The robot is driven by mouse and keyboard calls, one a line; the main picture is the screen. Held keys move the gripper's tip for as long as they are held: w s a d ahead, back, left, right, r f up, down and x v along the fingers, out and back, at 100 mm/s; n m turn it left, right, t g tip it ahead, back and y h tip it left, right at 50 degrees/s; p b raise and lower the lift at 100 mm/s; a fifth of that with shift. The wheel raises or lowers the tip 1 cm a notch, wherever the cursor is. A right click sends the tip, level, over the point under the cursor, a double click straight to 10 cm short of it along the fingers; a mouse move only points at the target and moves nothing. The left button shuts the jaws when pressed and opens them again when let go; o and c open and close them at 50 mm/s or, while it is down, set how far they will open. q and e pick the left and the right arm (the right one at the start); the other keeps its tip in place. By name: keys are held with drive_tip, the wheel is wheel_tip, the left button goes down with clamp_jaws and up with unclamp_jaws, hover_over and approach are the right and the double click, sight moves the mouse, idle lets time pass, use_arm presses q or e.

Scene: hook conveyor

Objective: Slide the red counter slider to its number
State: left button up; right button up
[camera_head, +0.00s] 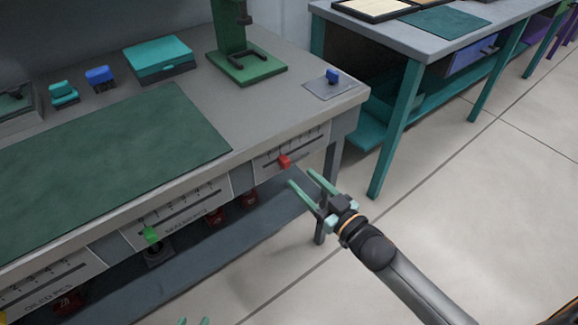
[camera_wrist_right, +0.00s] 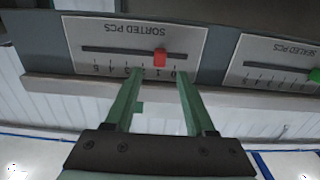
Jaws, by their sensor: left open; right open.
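The red counter slider (camera_head: 285,161) sits on the front panel (camera_head: 262,163) near the right end of the workbench. In the right wrist view, which is upside down, the red slider (camera_wrist_right: 160,57) stands in a slot on the panel marked SORTED PCS (camera_wrist_right: 110,32), near the scale's 1 mark. My right gripper (camera_head: 301,177) is open and empty, just in front of the slider; in the wrist view its fingertips (camera_wrist_right: 160,74) lie either side of the slider's line, apart from it. My left gripper (camera_head: 194,321) shows only its open fingertips at the bottom edge.
A green slider (camera_head: 151,236) sits on the panel to the left, with another panel (camera_head: 50,283) beyond it. Red items (camera_head: 248,197) stand on the lower shelf. A green stand (camera_head: 247,69), a teal box (camera_head: 158,58) and a green mat (camera_head: 110,150) are on top. Open floor lies right.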

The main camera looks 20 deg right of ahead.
sight(287, 165)
drive_tip(key=x, duration=0.6)
drive_tip(key=shift+w+b, duration=0.3)
drive_tip(key=shift+w, duration=0.05)
clamp_jaws()
drive_tip(key=shift+s+a, duration=0.1)
idle(1.0)
